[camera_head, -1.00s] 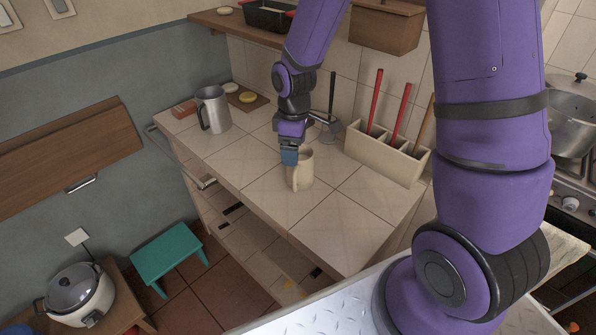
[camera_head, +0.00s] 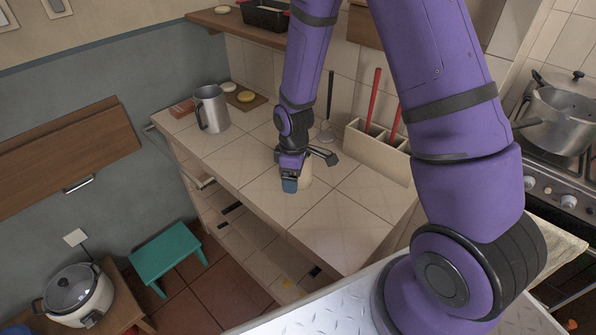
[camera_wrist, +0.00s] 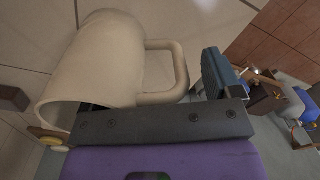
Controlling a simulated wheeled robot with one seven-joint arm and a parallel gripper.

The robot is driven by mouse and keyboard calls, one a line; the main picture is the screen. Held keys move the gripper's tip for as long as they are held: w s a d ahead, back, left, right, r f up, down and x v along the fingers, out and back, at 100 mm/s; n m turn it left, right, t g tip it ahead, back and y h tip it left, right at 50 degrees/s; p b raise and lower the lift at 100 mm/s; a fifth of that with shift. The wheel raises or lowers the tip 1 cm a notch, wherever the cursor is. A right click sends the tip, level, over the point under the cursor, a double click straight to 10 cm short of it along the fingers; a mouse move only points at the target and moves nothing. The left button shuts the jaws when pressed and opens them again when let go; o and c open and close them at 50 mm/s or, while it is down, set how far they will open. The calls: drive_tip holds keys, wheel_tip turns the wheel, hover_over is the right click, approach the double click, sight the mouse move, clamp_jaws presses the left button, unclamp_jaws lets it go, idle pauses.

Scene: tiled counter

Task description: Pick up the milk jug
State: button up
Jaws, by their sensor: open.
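A cream jug (camera_head: 306,174) with a loop handle stands on the tiled counter, mostly hidden behind my gripper in the head view. The wrist view shows the cream jug (camera_wrist: 95,65) large at the left, its open mouth toward the lower left and its handle toward the blue-padded finger. My gripper (camera_head: 307,170) is open at this jug; in the wrist view my gripper (camera_wrist: 112,88) has one finger on either side of jug and handle. I cannot tell whether either finger touches it. A metal jug (camera_head: 211,108) stands apart at the counter's far left.
A cream divided holder (camera_head: 377,151) with red-handled tools stands on the right of the counter against the wall. A board with round yellow items (camera_head: 245,97) lies at the back. The near counter tiles (camera_head: 335,230) are clear. A teal stool (camera_head: 167,250) stands below.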

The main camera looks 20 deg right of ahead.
drive_tip(key=c, duration=1.4)
drive_tip(key=shift+r, duration=0.1)
wheel_tip(320, 180, up, 10)
drive_tip(key=shift+f, duration=0.1)
